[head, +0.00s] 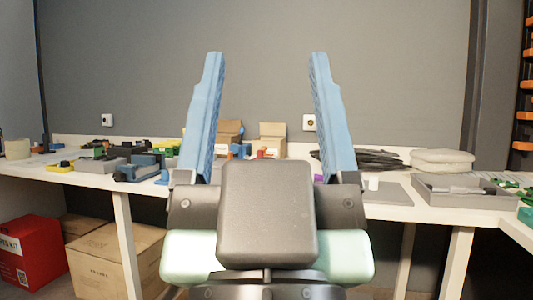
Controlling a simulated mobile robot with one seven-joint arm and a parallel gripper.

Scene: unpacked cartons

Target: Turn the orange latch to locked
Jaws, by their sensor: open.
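My gripper (266,58) is raised in front of the camera, with its two blue fingers wide apart and nothing between them. It points toward the grey back wall, on the near side of a long white table. I cannot make out the orange latch for certain. A small orange-red patch (262,152) shows by the cartons at the back of the table, between the fingers. It is too small to tell what it is. My gripper's body hides part of the table's middle.
Open cartons (273,133) stand at the table's back. Tools and a blue-grey device (139,171) lie on the left. A grey tray (465,197) and folded pale cloths (442,156) are on the right. Below are a red box (32,247) and a closed carton (115,257).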

